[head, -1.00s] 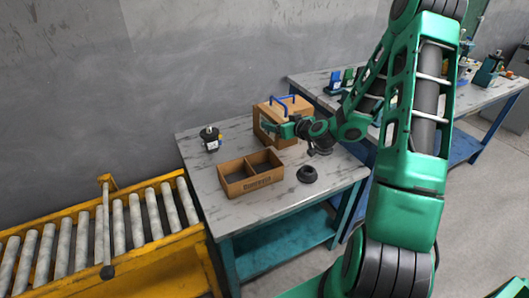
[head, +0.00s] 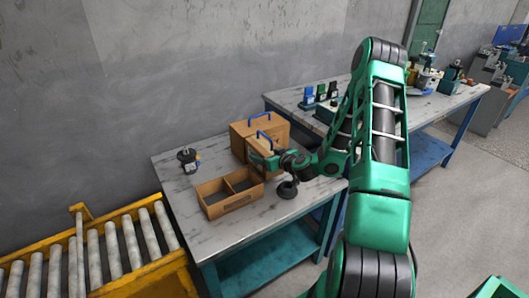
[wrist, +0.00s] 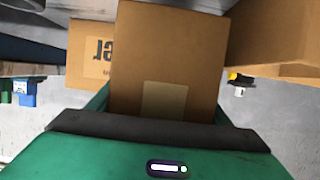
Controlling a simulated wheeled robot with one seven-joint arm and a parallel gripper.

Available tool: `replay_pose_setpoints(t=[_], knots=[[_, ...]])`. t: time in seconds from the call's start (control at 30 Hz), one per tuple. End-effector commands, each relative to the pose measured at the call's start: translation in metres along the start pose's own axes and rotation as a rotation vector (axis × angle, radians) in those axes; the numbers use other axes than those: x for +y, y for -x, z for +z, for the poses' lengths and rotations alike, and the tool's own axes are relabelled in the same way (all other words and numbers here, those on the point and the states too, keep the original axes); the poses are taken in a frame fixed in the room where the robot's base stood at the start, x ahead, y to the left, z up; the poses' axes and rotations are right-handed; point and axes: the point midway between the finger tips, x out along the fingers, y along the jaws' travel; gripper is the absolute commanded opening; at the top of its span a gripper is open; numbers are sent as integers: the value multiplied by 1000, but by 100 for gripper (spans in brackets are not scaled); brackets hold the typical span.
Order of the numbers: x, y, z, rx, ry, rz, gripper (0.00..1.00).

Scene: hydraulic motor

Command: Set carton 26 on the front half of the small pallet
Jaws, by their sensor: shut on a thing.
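My gripper (head: 262,161) is shut on a brown carton (head: 259,147), seen in the head view at the back of the near table. The carton fills the middle of the wrist view (wrist: 170,60), with a paler patch on its near face. I cannot read a number on it. In the head view, a larger brown carton (head: 242,134) stands close behind it. I cannot tell whether the held carton touches the table. I cannot make out a small pallet in either view.
The near table (head: 180,211) also bears an open two-part wooden box (head: 229,206), a small dark motor (head: 187,160) and a black round part (head: 287,189). A yellow roller conveyor (head: 95,255) stands at the left. A second table (head: 437,112) with several parts is behind my arm.

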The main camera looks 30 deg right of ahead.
Motion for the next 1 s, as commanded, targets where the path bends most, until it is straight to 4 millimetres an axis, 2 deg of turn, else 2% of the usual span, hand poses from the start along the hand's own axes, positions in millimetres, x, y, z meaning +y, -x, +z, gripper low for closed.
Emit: replay_pose_setpoints(t=[0.43, 0.97, 1.0], knots=[[0, -13, 32, 4, -3, 0, 9], [1, -15, 39, 4, -2, 1, 9], [1, -15, 41, 0, 0, 2, 79]])
